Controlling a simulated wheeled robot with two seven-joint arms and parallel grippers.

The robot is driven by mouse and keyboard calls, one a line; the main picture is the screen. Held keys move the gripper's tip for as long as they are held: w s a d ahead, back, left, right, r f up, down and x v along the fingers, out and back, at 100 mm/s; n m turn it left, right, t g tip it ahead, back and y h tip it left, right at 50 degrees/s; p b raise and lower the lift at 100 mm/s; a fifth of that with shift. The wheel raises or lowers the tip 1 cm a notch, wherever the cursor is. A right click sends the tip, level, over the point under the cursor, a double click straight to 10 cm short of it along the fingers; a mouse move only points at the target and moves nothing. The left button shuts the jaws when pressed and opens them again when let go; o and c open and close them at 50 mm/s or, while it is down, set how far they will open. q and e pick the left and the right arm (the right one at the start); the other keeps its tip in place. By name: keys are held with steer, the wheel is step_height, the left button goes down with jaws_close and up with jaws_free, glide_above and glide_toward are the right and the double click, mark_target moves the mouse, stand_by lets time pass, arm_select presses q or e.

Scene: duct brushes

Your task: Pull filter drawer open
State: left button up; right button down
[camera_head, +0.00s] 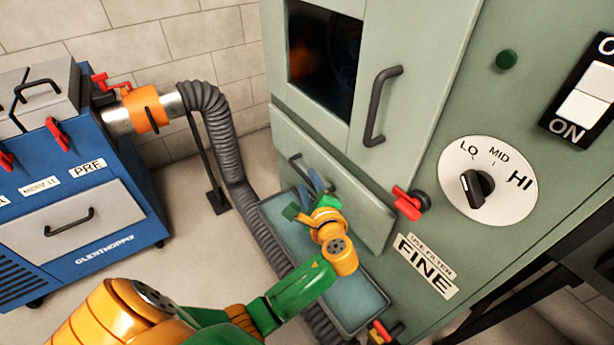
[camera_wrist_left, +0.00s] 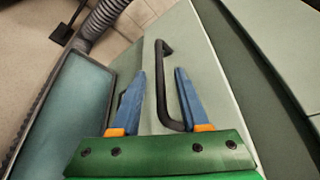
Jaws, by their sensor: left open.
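A pale green drawer front (camera_head: 345,197) sits low on the green cabinet, below the door, and looks closed. Its dark bar handle (camera_head: 297,163) is partly hidden by my gripper in the head view. My left gripper (camera_head: 312,187) is in front of this drawer front, with blue fingers open. In the left wrist view the handle (camera_wrist_left: 161,75) shows between the spread fingers of the left gripper (camera_wrist_left: 158,85), with its lower end near the right finger. I cannot tell whether they touch. The drawer front (camera_wrist_left: 208,70) lies behind it. My right gripper is not in view.
A shallow blue-lined tray (camera_head: 375,290) lies below my left arm; it also shows in the wrist view (camera_wrist_left: 70,115). A grey hose (camera_head: 228,150) runs down beside it. The cabinet door handle (camera_head: 379,105) and red latch (camera_head: 407,204) stick out nearby. A blue machine (camera_head: 75,200) stands left.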

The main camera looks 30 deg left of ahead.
arm_select(q)
steer(key=x, duration=0.3)
steer(key=shift+w+a+f, duration=0.1)
steer(key=shift+w, duration=0.05)
jaws_close()
stand_by(1.2)
